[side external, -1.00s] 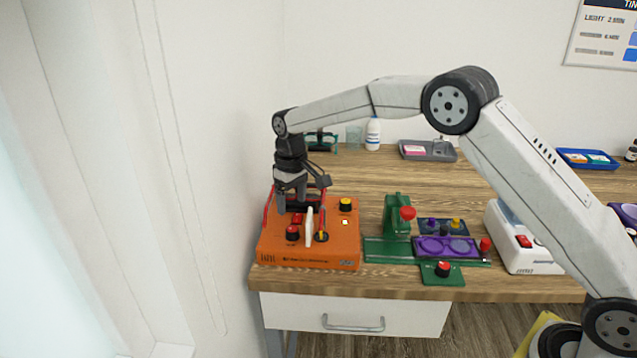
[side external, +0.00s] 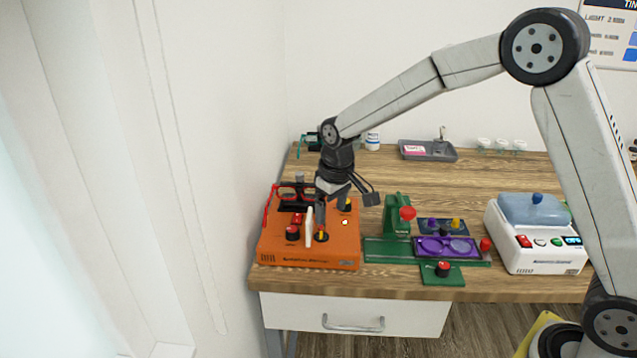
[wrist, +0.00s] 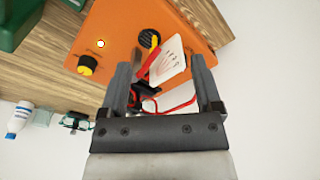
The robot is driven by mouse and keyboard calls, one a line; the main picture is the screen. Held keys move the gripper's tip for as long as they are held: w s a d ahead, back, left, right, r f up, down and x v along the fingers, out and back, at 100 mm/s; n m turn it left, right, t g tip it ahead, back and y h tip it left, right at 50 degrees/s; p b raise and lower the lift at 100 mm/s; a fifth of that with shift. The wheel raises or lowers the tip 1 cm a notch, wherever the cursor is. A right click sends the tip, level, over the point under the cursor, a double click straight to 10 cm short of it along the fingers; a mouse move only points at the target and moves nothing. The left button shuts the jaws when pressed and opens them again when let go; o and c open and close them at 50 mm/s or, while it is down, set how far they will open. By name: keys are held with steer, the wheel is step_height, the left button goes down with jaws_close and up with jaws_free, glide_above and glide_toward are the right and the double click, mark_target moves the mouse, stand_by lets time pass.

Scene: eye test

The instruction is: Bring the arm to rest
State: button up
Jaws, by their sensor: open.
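My gripper (side external: 333,210) is open above the orange box (side external: 310,255), toward its right half. In the wrist view my gripper (wrist: 160,65) shows two dark fingers spread apart with nothing clearly pinched between them. The orange box (wrist: 115,30) lies beyond the fingertips. A white card (side external: 309,227) stands upright on the box; the card (wrist: 172,62) also shows between the fingers in the wrist view. A red lead (wrist: 178,106) loops below it. I cannot tell from the pictures whether a fingertip touches anything.
A green stand with a red ball (side external: 397,213) and a purple tray (side external: 445,247) sit right of the box. A white machine with a blue lid (side external: 535,212) stands farther right. A grey tray (side external: 428,150) and a white bottle (side external: 373,141) are at the back.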

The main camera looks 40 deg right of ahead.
steer(key=s+d+f, duration=0.1)
steer(key=s, duration=0.9)
steer(key=s+d+f+m+t, duration=0.1)
steer(key=s+d, duration=0.1)
steer(key=s, duration=0.8)
steer(key=shift+s+f+t, duration=0.15)
steer(key=shift+s+t, duration=0.05)
steer(key=shift+t, duration=0.1)
